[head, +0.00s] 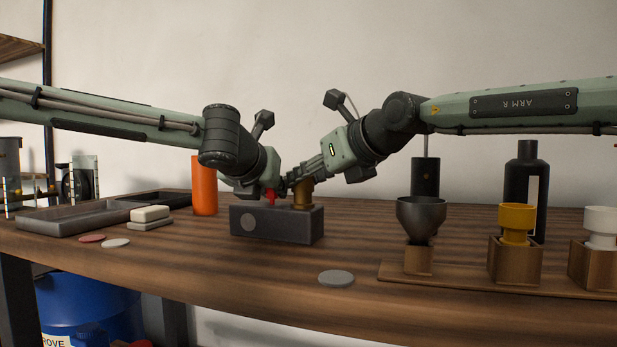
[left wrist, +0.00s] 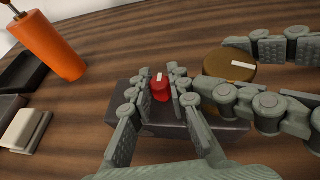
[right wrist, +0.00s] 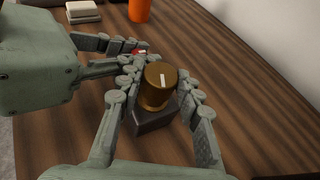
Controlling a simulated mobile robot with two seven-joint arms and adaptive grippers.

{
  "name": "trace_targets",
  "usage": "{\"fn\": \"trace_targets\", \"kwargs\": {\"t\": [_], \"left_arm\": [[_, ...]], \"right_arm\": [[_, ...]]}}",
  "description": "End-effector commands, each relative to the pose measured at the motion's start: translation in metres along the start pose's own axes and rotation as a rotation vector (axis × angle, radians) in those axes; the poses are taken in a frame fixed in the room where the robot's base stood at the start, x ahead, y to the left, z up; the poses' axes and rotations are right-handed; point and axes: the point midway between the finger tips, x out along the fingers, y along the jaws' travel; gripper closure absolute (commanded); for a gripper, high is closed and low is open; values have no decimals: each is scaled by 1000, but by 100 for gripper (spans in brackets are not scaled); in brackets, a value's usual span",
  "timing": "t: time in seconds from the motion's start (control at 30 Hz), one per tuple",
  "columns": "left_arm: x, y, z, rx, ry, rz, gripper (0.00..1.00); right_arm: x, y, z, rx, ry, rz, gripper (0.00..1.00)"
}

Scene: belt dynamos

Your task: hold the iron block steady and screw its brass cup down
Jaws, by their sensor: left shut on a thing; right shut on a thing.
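The dark iron block (head: 277,224) sits on the wooden bench, with a red knob (head: 270,195) on its left part and the brass cup (head: 303,193) on its right part. My left gripper (left wrist: 160,82) is shut on the red knob, a finger on each side. My right gripper (right wrist: 158,80) is shut on the brass cup (right wrist: 157,88), its fingers on opposite sides. The cup's top bears a white mark, which also shows in the left wrist view. The cup stands upright; its thread is hidden.
An orange cylinder (head: 204,185) stands behind the block on the left. Dark trays (head: 75,218) lie further left. A grey disc (head: 336,277) lies in front. At right, a wooden rack (head: 420,276) holds a grey, a yellow and a white cup. A black bottle (head: 526,180) stands behind.

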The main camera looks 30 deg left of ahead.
Motion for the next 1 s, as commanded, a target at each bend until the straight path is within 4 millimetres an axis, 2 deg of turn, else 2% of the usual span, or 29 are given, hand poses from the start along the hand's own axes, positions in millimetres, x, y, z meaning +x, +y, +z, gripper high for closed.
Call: {"fn": "trace_targets", "kwargs": {"t": [0.37,0.4,0.53,0.87,1.0], "left_arm": [[0,0,0,-1,1,-1,100],[0,0,0,-1,1,-1,100],[0,0,0,-1,1,-1,100],[0,0,0,-1,1,-1,100],[0,0,0,-1,1,-1,100]], "right_arm": [[0,0,0,9,-2,-13,94],[0,0,0,10,-2,-13,61],[0,0,0,9,-2,-13,44],[-1,0,0,9,-1,-11,44],[-13,0,0,7,-2,-12,44]]}}
